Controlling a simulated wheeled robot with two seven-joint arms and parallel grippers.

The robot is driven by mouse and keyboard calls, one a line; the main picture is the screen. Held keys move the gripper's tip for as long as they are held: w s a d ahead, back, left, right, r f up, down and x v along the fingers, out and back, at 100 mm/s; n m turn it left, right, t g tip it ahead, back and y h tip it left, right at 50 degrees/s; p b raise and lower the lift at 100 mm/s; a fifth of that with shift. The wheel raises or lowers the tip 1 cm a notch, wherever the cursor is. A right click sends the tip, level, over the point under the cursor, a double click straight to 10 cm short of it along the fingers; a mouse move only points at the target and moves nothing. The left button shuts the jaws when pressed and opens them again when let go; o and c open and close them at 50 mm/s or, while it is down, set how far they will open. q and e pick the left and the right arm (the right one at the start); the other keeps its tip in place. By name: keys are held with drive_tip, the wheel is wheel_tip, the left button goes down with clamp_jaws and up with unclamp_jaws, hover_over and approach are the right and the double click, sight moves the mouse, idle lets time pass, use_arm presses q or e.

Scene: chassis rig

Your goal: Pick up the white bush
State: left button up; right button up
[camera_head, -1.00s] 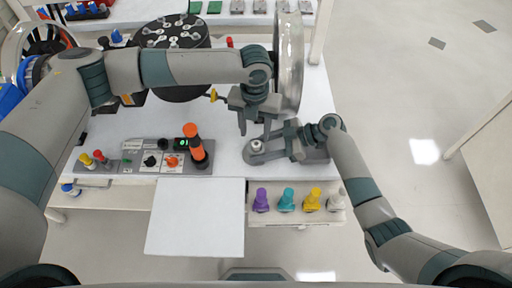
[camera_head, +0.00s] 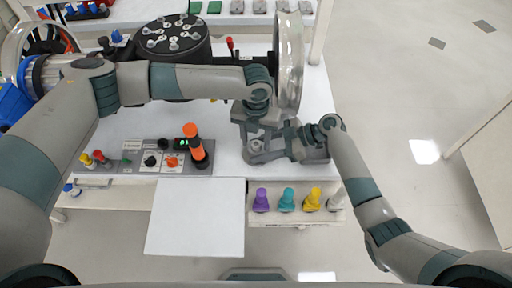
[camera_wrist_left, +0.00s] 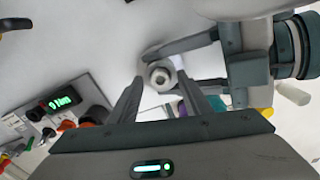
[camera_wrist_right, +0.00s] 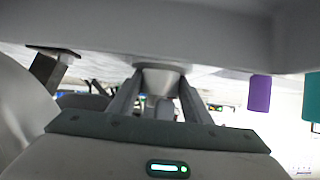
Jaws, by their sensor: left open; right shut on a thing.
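The white bush (camera_head: 336,201) stands at the right end of a row of bushes on a front ledge; it also shows in the left wrist view (camera_wrist_left: 292,93). My right gripper (camera_head: 262,155) is shut on a grey flanged part (camera_wrist_right: 157,80) with a round hole in its top, seen in the left wrist view (camera_wrist_left: 160,75). My left gripper (camera_head: 250,134) is open, its fingers pointing at this part from above. I cannot tell whether they touch it. Both grippers are away from the white bush.
Purple (camera_head: 261,200), teal (camera_head: 287,200) and yellow (camera_head: 313,200) bushes stand left of the white one. A control panel (camera_head: 150,158) with an orange-topped post (camera_head: 194,145) lies to the left. A large metal ring (camera_head: 289,65) and a black round holder (camera_head: 178,45) stand behind.

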sight(256, 144)
use_arm(q)
clamp_jaws()
wheel_tip(256, 144, up, 10)
idle(0.8)
idle(0.3)
use_arm(e)
drive_tip(key=o, duration=0.9)
drive_tip(key=shift+c, duration=0.2)
drive_tip(key=shift+d, duration=0.1)
drive_tip(key=v, duration=1.1)
drive_tip(key=shift+d+r, duration=0.25)
drive_tip(key=shift+d, duration=0.1)
